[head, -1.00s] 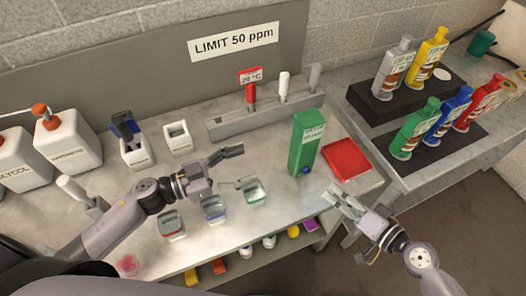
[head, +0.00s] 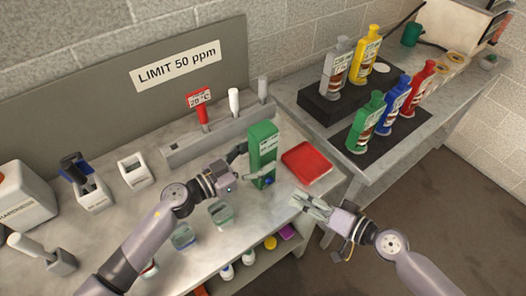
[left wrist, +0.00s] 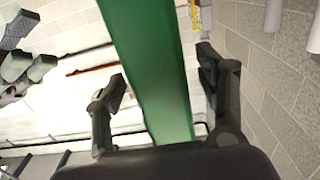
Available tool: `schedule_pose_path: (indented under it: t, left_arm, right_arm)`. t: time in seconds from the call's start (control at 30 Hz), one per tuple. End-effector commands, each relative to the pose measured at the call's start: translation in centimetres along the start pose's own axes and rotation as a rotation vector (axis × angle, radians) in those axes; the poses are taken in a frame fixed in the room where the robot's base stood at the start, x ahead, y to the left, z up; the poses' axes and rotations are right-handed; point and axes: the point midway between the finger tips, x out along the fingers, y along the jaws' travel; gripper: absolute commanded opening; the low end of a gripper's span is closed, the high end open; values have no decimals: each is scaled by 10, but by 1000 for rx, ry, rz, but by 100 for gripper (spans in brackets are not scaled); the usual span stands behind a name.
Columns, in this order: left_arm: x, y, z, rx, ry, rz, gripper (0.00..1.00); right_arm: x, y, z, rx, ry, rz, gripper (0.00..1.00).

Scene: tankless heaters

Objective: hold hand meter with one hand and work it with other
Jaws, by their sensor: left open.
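The green hand meter (head: 262,157) stands upright on the bench, with a pale label near its top and a blue button low on its front. My left gripper (head: 238,156) is at the meter's left side in the head view, partly hidden by its own wrist. In the left wrist view the green meter body (left wrist: 155,65) runs between the two spread fingers (left wrist: 160,85), with a gap at each side. My right gripper (head: 308,203) is open and empty, in front of the bench edge, to the right of and lower than the meter.
A red tray (head: 306,163) lies right of the meter. A grey rack (head: 185,152) with a red thermometer (head: 202,110) stands behind it. Small cups (head: 220,214) sit in front of the left arm. Several coloured bottles (head: 366,122) stand on the right-hand table.

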Motion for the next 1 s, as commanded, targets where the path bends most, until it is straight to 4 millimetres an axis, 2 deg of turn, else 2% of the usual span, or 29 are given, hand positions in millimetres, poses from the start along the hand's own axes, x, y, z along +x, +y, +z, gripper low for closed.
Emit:
schedule_pose_path:
  t: [0.2,0.5,1.0]
  left_arm:
    - [17,0,0,1,0,0,65]
    - [18,0,0,1,-1,0,65]
    - [18,0,0,1,-1,0,32]
  right_arm:
    - [0,0,0,0,0,0,33]
    - [0,0,0,0,0,0,33]
    - [0,0,0,0,0,0,33]
